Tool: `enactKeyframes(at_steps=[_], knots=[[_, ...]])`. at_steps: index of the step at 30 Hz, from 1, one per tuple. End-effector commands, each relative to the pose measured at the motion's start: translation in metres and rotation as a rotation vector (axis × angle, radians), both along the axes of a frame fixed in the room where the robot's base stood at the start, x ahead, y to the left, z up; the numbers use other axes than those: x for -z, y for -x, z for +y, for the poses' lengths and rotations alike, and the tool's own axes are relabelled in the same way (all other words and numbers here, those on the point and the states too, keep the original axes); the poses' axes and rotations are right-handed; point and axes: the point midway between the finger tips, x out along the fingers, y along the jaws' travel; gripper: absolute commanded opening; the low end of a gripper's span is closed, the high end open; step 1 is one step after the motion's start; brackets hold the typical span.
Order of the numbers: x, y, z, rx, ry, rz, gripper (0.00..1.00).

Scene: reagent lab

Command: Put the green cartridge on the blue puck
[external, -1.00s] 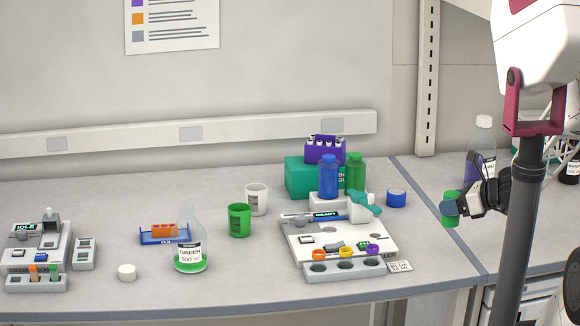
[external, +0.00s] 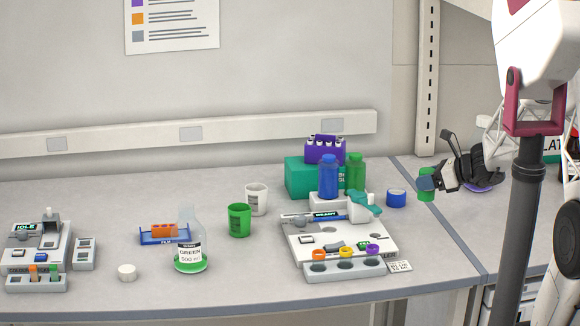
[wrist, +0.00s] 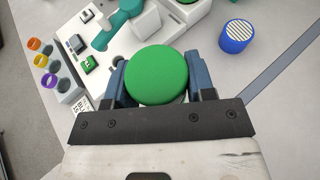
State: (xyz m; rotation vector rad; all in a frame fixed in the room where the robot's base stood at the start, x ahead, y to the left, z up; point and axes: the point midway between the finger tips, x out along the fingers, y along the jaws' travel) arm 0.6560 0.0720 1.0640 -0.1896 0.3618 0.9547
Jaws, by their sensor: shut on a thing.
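The green cartridge (external: 427,184) is held in my gripper (external: 428,183), which is shut on it. In the wrist view the cartridge's round green top (wrist: 157,75) sits between the two blue-grey fingers. The blue puck (external: 396,198) stands on the bench just left of and below the held cartridge in the external view. In the wrist view the puck (wrist: 236,37) lies up and right of the cartridge, apart from it, with a white ribbed top and nothing on it.
A white device (external: 340,240) with coloured rings along its front stands left of the puck. A blue bottle (external: 328,177) and a green bottle (external: 355,174) stand behind it. A bench seam (wrist: 270,72) runs right of the puck. Bench around the puck looks clear.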

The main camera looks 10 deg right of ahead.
Motion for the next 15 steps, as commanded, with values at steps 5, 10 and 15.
enactKeyframes(at_steps=[5,10,15], knots=[[0.004,-0.018,0.001,-0.009,0.0,0.001,0.24],[0.005,-0.025,0.002,-0.013,0.001,-0.001,0.24],[0.005,-0.026,0.002,-0.013,0.001,-0.001,0.24]])
